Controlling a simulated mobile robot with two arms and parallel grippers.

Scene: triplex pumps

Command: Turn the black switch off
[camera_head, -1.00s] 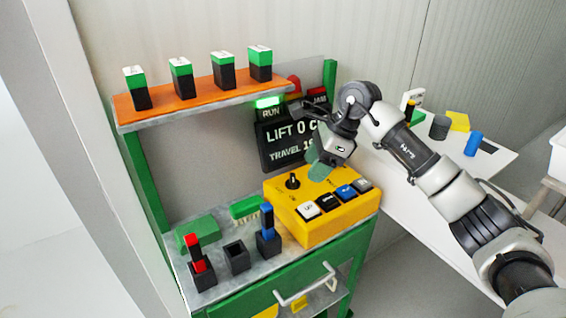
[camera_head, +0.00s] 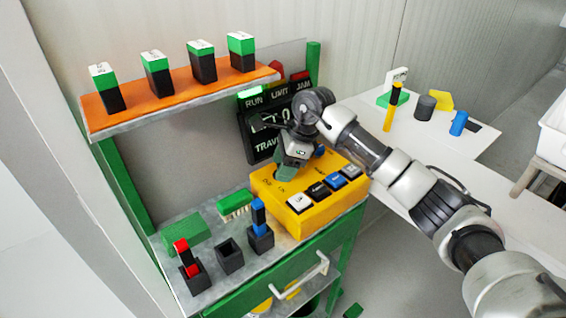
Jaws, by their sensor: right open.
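A yellow control box (camera_head: 315,212) stands on the green workbench. It has a row of buttons: white (camera_head: 299,203), black (camera_head: 319,191), blue (camera_head: 335,181) and a grey one (camera_head: 351,171). My right gripper (camera_head: 286,172) points down over the left rear part of the box top, with greenish fingertips close to the surface. It is open. The black rotary switch on the box top is hidden behind this gripper, so its position and any contact cannot be seen. My left gripper is out of view.
An orange shelf (camera_head: 180,98) holds several green-and-black blocks. A dark display panel (camera_head: 258,148) with a lit green RUN lamp stands behind my gripper. A white table (camera_head: 440,145) holds small objects.

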